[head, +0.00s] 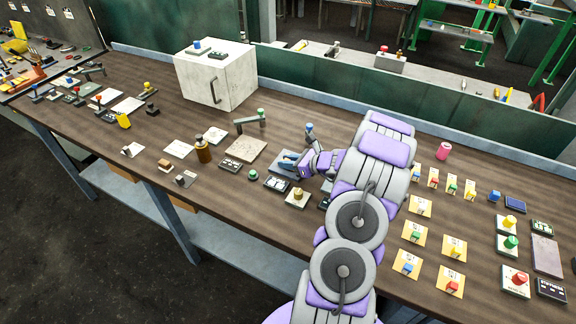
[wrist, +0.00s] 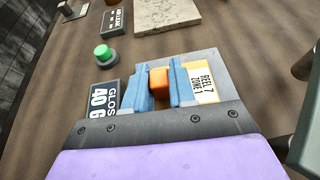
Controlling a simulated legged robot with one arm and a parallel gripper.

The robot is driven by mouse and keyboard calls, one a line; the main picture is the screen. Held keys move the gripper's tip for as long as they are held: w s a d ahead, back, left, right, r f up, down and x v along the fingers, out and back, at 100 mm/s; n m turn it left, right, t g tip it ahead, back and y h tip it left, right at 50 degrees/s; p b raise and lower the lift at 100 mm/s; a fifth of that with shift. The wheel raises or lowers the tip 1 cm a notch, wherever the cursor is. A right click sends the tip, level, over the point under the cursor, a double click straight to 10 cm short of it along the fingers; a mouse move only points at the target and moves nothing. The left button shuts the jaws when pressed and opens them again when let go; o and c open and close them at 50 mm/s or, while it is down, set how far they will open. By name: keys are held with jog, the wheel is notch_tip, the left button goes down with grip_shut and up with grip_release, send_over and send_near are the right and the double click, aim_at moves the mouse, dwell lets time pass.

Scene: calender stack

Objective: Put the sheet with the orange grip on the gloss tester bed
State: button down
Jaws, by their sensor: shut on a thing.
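My gripper (wrist: 160,88) is shut on the orange grip (wrist: 159,77), with a blue finger on each side of it. The sheet with the orange grip (wrist: 206,82) shows beside the right finger, with a white and yellow label reading REEL 7 ZONE 1. The grey gloss tester bed (wrist: 207,57) lies beneath the sheet and extends past it; I cannot tell whether they touch. The tester's black display (wrist: 101,102) is left of the fingers. In the head view my gripper (head: 289,160) is low over the bench, and the orange grip is hidden.
A green button (wrist: 103,53) and a dark labelled box (wrist: 117,19) stand near the tester. A pale stone-like plate (wrist: 167,13) lies beyond. In the head view, several yellow sheets with coloured grips (head: 420,206) lie right of my arm, and a white cabinet (head: 214,75) stands behind left.

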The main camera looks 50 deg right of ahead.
jog(key=shift+d+f, duration=0.35)
jog(key=shift+a, duration=0.35)
jog(key=c, duration=1.2)
grip_release()
jog(key=shift+a, duration=0.15)
jog(key=shift+o, duration=1.3)
jog(key=shift+d+f, duration=0.1)
jog(key=shift+d, duration=0.2)
jog(key=shift+a, duration=0.1)
